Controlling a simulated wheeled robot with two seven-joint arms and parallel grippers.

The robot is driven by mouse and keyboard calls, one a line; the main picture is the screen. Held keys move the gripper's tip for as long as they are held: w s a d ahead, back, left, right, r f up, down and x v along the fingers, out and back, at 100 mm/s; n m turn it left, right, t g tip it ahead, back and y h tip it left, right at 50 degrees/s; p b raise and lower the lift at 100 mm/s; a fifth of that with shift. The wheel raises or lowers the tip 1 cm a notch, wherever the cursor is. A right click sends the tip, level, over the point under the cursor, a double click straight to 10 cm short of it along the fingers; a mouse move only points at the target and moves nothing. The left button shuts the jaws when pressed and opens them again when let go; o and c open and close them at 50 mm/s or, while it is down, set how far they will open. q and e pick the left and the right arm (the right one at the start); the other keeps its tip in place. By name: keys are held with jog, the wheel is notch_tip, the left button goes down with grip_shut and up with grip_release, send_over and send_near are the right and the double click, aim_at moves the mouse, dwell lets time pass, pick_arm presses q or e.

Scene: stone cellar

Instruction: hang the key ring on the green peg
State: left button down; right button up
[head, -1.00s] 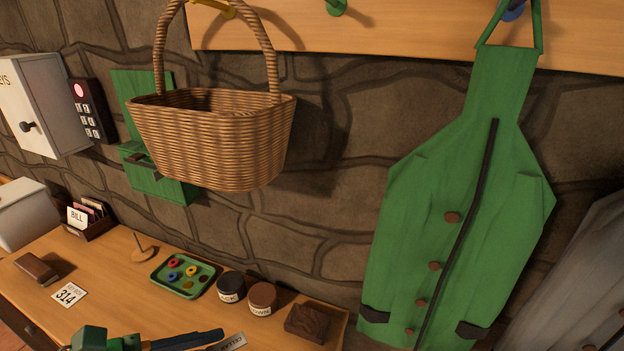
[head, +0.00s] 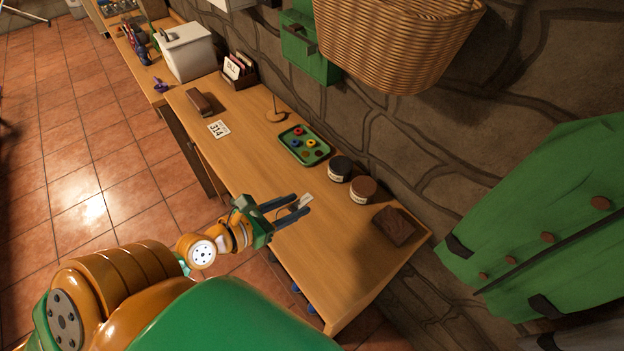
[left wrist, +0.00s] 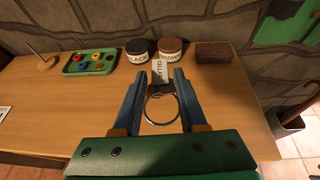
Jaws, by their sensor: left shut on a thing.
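The key ring (left wrist: 147,112) is a metal hoop with a pale lettered tag (left wrist: 160,70). It sits between the blue fingers of my left gripper (left wrist: 161,84), which is shut on it. In the head view my left gripper (head: 298,204) holds it above the desk, and the pale tag (head: 305,200) shows at the fingertips. How high it hangs over the desk is hard to tell. The green peg is outside both current views. My right gripper is not in view.
The wooden desk (head: 243,152) bears a green tray (head: 304,157), two labelled jars (head: 341,168), a brown block (head: 393,226) and a 314 card (head: 218,129). A wicker basket (head: 395,40) and green apron (head: 560,215) hang along the stone wall.

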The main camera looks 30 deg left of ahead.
pick_arm(q)
jog(key=shift+w, duration=0.1)
jog(key=b, duration=0.2)
send_over(321, 197)
jog(key=s, duration=0.4)
notch_tip(321, 197, down, 4)
jog(key=w+f+b, duration=0.1)
jog(key=f+b, duration=0.1)
jog(key=f, duration=0.1)
jog(key=w+f+b, duration=0.1)
jog(key=f+b, duration=0.1)
jog(key=w+f+b, duration=0.2)
jog(key=f, duration=0.1)
jog(key=shift+f, duration=0.4)
jog(key=shift+w, duration=0.1)
jog(key=shift+f, duration=0.1)
jog(key=shift+c, duration=2.3)
grip_release()
